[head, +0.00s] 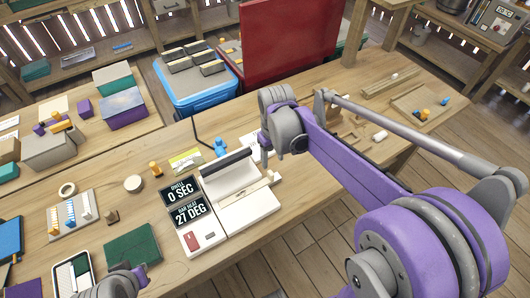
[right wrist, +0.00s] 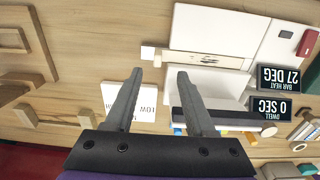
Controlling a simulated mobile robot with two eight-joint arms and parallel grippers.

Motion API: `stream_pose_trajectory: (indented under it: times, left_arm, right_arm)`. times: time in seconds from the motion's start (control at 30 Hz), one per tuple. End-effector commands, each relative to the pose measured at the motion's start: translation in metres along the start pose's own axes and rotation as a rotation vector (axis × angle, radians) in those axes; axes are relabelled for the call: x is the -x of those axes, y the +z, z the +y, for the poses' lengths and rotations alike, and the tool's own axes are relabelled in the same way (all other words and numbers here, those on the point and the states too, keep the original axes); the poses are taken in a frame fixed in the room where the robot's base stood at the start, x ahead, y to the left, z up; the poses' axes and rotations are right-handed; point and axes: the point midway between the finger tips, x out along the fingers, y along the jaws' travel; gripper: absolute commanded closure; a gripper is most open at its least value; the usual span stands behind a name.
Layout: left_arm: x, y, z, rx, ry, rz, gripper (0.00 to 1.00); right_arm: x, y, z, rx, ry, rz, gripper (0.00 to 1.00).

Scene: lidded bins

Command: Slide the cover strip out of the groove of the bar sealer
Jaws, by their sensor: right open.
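The bar sealer (head: 235,212) is a white machine on the wooden table, with a dark raised bar (head: 226,160) at its back. The cream cover strip (head: 249,193) lies along the sealer's front part. In the right wrist view the strip (right wrist: 205,59) sits along the white body (right wrist: 215,28), with a pale end piece (right wrist: 149,53) sticking out past the side. My right gripper (right wrist: 160,74) is open and empty, above the table beside that end. In the head view it (head: 265,152) is partly hidden by its own arm. My left gripper (head: 122,281) is only partly visible at the bottom edge.
Two black displays (head: 188,210) stand left of the sealer. A printed white card (right wrist: 128,102) lies beneath the right fingers. A blue bin (head: 195,88) and a red panel (head: 290,40) are behind. Wooden blocks and a tray (head: 420,103) lie to the right.

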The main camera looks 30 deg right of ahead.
Motion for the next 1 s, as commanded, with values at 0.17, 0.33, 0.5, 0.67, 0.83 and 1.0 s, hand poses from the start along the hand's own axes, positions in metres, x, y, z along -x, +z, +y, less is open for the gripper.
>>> stream_pose_trajectory:
  times: [0.17, 0.33, 0.5, 0.67, 0.83, 1.0]
  left_arm:
    - [0.000, 0.000, 0.000, 0.000, 0.000, 0.000, 1.00]
    - [-0.002, 0.003, 0.000, 0.000, 0.000, -0.002, 1.00]
    - [-0.005, 0.006, 0.000, 0.000, 0.000, -0.005, 1.00]
    - [-0.007, 0.008, 0.000, 0.000, 0.000, -0.007, 1.00]
    - [-0.009, 0.009, 0.000, 0.000, 0.000, -0.008, 1.00]
    - [-0.009, 0.009, 0.000, 0.000, 0.000, -0.008, 1.00]
  right_arm:
    - [-0.008, -0.005, 0.004, 0.004, -0.005, -0.020, 0.45]
    - [-0.031, -0.004, 0.004, 0.004, -0.005, -0.020, 0.45]
    - [-0.064, -0.004, 0.004, 0.004, -0.005, -0.019, 0.45]
    - [-0.089, -0.003, 0.003, 0.004, -0.005, -0.019, 0.45]
    - [-0.105, -0.003, 0.003, 0.003, -0.005, -0.018, 0.45]
    - [-0.111, -0.003, 0.003, 0.003, -0.005, -0.018, 0.45]
